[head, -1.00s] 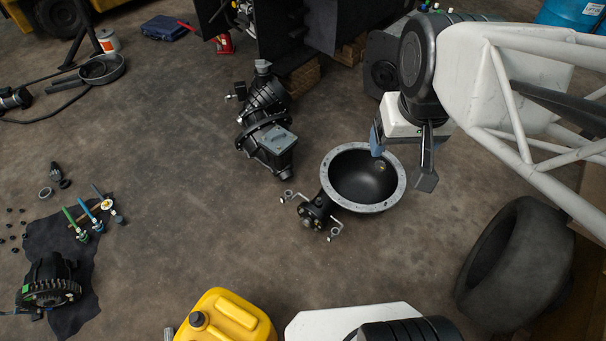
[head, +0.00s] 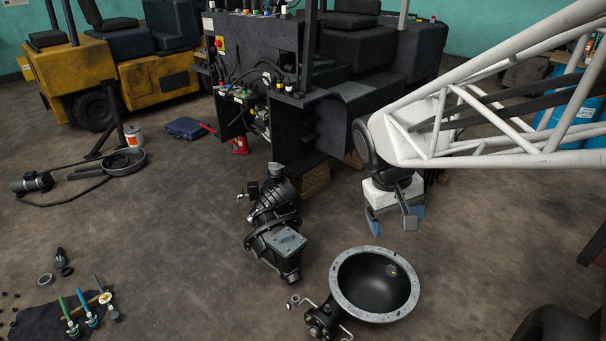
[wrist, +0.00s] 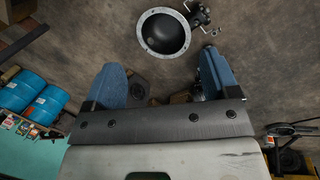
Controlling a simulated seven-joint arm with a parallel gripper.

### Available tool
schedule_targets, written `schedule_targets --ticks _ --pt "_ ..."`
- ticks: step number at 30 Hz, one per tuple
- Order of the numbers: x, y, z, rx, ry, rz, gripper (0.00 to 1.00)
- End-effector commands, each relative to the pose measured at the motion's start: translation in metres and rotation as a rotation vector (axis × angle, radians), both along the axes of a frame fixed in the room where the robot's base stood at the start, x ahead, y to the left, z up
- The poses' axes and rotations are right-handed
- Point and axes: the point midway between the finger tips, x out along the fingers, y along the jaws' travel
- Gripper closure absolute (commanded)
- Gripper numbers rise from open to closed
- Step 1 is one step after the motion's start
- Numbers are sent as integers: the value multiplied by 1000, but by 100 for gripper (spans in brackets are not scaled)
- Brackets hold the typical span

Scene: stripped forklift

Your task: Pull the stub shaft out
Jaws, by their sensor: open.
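I cannot pick out the stub shaft with certainty in either view. The stripped forklift (head: 322,120) stands at the back centre, dark, with hoses and colored caps on its open front. My gripper (head: 392,218) hangs in the air before the forklift's right part. Its blue fingers are spread, with nothing between them. In the wrist view my gripper (wrist: 160,78) also shows wide apart and empty. A black bowl-shaped housing (head: 345,300) with a grey flange rim lies on the floor below it. It also shows beyond the fingers in the wrist view (wrist: 163,12).
A black gearbox-like unit (head: 268,222) lies left of the housing. A red jack (head: 240,145) and blue case (head: 184,128) are near the forklift. A grey pan (head: 120,163) lies at left. A tyre (head: 555,325) stands lower right.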

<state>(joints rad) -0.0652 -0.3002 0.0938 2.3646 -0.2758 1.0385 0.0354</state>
Motion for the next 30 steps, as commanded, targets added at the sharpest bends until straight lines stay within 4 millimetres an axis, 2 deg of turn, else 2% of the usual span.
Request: schedule_targets --ticks 17,30 --pt "91 4 -48 -176 175 131 19" --pt "158 12 -98 -313 295 237 19"
